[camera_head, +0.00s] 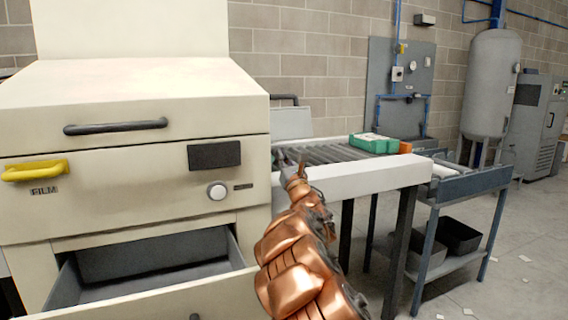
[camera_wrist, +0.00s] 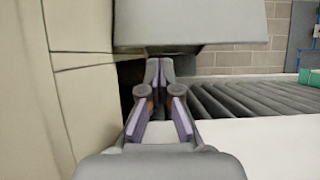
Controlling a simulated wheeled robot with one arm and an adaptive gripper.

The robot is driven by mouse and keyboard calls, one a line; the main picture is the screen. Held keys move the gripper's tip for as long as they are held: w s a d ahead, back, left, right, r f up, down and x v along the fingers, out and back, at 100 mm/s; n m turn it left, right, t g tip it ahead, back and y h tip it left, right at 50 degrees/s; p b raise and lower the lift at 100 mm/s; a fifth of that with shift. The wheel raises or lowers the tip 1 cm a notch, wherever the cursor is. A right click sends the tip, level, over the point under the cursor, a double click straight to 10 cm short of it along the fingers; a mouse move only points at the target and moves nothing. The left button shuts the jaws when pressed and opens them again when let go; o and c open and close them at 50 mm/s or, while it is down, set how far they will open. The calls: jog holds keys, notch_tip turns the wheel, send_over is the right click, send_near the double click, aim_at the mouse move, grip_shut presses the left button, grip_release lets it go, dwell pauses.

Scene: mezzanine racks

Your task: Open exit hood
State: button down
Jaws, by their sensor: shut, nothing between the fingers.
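The exit hood (camera_head: 292,122) is a pale grey cover on the right side of the cream machine, over the start of the roller conveyor. A dark bar (camera_head: 285,98) shows at its top. In the wrist view the hood (camera_wrist: 188,22) hangs straight ahead, with a dark gap under its lower edge. My gripper (camera_head: 281,156) is at the conveyor's machine end, in front of the hood. In the wrist view my gripper (camera_wrist: 158,68) is shut and empty, its fingertips at or just below the hood's lower edge. I cannot tell whether they touch it.
The cream machine (camera_head: 120,190) stands close on the left, with an open drawer (camera_head: 150,270) low at its front. The roller conveyor (camera_head: 330,153) has a white front rail (camera_head: 365,180).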

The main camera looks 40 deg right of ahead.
jog(key=shift+x, duration=1.5)
